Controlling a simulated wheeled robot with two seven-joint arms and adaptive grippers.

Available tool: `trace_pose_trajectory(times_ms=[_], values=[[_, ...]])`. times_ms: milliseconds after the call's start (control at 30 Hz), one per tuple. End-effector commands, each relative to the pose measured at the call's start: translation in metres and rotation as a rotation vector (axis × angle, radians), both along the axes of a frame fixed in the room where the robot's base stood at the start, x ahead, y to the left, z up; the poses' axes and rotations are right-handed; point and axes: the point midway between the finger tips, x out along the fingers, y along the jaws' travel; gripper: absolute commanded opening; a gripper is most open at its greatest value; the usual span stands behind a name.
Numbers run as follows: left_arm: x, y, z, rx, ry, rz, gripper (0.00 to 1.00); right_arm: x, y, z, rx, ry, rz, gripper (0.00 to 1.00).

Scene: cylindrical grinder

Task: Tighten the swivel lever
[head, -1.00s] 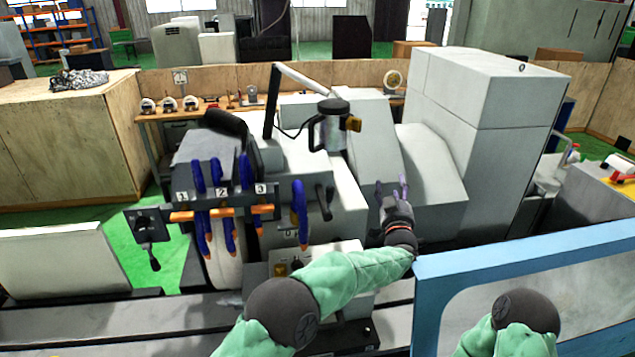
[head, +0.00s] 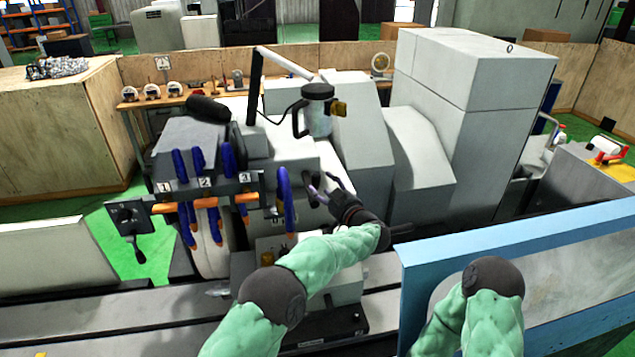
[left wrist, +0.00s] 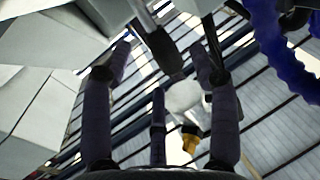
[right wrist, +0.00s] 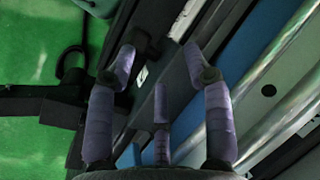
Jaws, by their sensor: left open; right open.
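The swivel lever (head: 308,180) is a dark handle on the front of the grey grinder head, partly hidden by my left fingers in the head view. My left gripper (head: 322,184) is open right beside it. In the left wrist view a dark bar, apparently the lever (left wrist: 157,43), reaches in from the top between the spread fingers. The fingers are not closed on it, and I cannot tell whether they touch it. My right gripper (right wrist: 158,55) is open and empty in the right wrist view; the head view does not show it.
Blue hoses with orange nozzles (head: 285,203) hang just left of my left gripper. A blue-framed panel (head: 405,300) stands at the front right, by my right arm. Green floor (right wrist: 45,150) shows beside the right gripper.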

Motion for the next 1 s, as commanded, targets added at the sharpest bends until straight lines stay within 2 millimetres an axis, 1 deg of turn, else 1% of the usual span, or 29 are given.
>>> trace_pose_trajectory(times_ms=[33,100,300,433,667,700,767,800,900,1000], values=[[0.008,0.005,-0.001,-0.002,-0.001,0.001,0.6,0.0,0.0,-0.002,0.0,0.0,0.0,0.51],[0.017,0.01,-0.001,0.001,-0.001,0.001,0.6,0.0,0.0,-0.003,0.0,0.0,0.0,0.51],[0.034,0.019,0.0,0.0,-0.001,-0.001,0.6,0.0,0.0,-0.003,0.0,0.0,0.0,0.51],[0.038,0.021,0.0,0.0,-0.001,-0.002,0.6,0.0,0.0,-0.003,0.0,0.0,0.0,0.51],[0.038,0.021,0.001,0.0,-0.001,-0.002,0.6,0.0,0.0,-0.003,0.0,0.0,0.0,0.51],[0.038,0.021,0.001,0.0,-0.001,-0.002,0.54,0.0,0.0,-0.003,0.0,0.0,0.0,0.51],[0.038,0.021,0.001,0.0,-0.001,-0.002,0.37,0.0,0.0,-0.003,0.0,0.0,0.0,0.51],[0.038,0.021,0.001,0.0,-0.001,-0.002,0.26,0.0,0.0,-0.003,0.0,0.0,0.0,0.51],[0.038,0.021,0.001,0.0,-0.001,-0.002,0.0,0.0,0.0,-0.003,0.0,0.0,0.0,0.51],[0.038,0.021,0.001,0.0,-0.001,-0.002,0.0,0.0,0.0,-0.003,0.0,0.0,0.0,0.51]])
